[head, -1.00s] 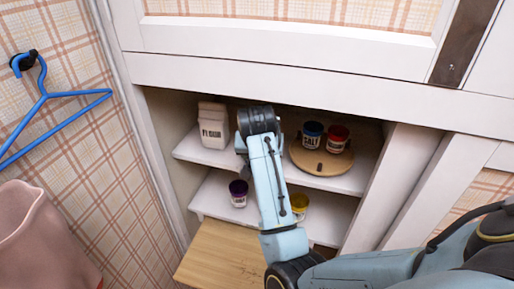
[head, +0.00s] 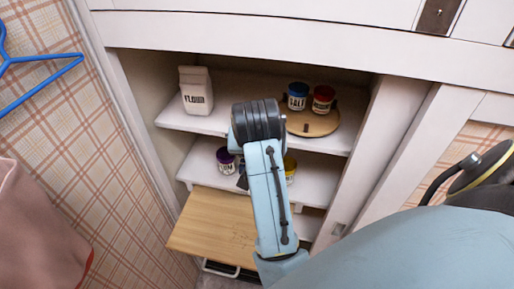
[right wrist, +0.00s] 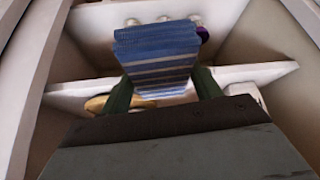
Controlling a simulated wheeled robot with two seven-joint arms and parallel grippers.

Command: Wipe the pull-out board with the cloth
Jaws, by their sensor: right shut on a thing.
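The pull-out board (head: 205,222) is a pale wooden panel sticking out below the cabinet shelves in the head view. Small dark marks show on its surface near my arm, which covers its right part. In the right wrist view the cloth (right wrist: 157,45) is blue with pale stripes. My right gripper (right wrist: 163,86) is shut on it, one finger on each side. In the head view my right forearm and wrist hang in front of the shelves, and the cloth is hidden behind them. I cannot tell whether the cloth touches anything. My left gripper is not in view.
On the upper shelf (head: 225,112) stand a flour box (head: 196,92) and a round wooden board (head: 315,123) with a blue jar (head: 298,96) and a red jar (head: 323,99). Purple (head: 225,158) and yellow (head: 290,168) jars stand below. A blue hanger (head: 40,70) hangs at left.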

